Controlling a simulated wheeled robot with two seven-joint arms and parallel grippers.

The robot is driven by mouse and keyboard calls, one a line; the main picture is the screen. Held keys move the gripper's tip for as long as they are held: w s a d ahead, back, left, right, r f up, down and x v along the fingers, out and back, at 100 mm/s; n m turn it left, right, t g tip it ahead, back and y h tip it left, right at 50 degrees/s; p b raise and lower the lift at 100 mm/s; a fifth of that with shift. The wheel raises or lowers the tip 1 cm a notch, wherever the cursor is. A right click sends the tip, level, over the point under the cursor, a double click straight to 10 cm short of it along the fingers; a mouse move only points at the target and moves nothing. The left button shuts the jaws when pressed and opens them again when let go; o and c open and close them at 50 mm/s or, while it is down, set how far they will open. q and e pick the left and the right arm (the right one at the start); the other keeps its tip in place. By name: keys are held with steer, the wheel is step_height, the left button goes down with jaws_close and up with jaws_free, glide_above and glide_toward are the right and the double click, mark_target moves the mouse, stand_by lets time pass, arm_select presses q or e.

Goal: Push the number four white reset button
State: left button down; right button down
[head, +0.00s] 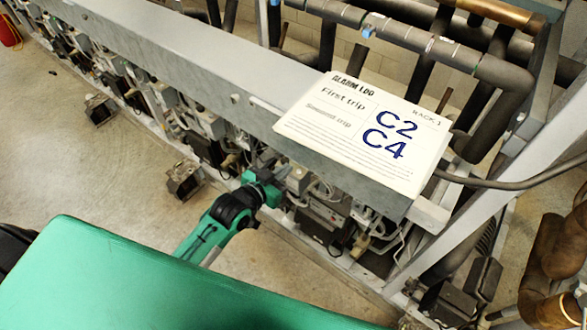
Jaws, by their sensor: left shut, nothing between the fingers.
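The compressor rack (200,52) runs diagonally from the upper left to the lower right, with a row of compressors and electrical boxes under its long grey beam. My left gripper (275,178) is at the rack's front, below the beam, beside pale fittings and wiring (299,178). Its fingers are shut and partly lost against the dark parts; I see nothing held. No white reset button can be told apart at this size, nor can a number four on one. My right gripper is not in view.
A white alarm log card (362,132) lies on the beam, reading RACK 1, First trip C2, Second trip C4. Thick dark pipes (490,72) and a diagonal grey post (500,190) stand at the right. Bare floor (100,160) is free in front of the rack.

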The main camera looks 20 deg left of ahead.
arm_select(q)
steer(key=p, duration=0.1)
glide_above(293, 172)
steer(key=s, duration=0.2)
steer(key=shift+w+d+f, duration=0.25)
steer(key=shift+d+f, duration=0.2)
steer(key=shift+s+a+f+p, duration=0.15)
steer(key=shift+f+p, duration=0.4)
steer(key=shift+f, duration=1.55)
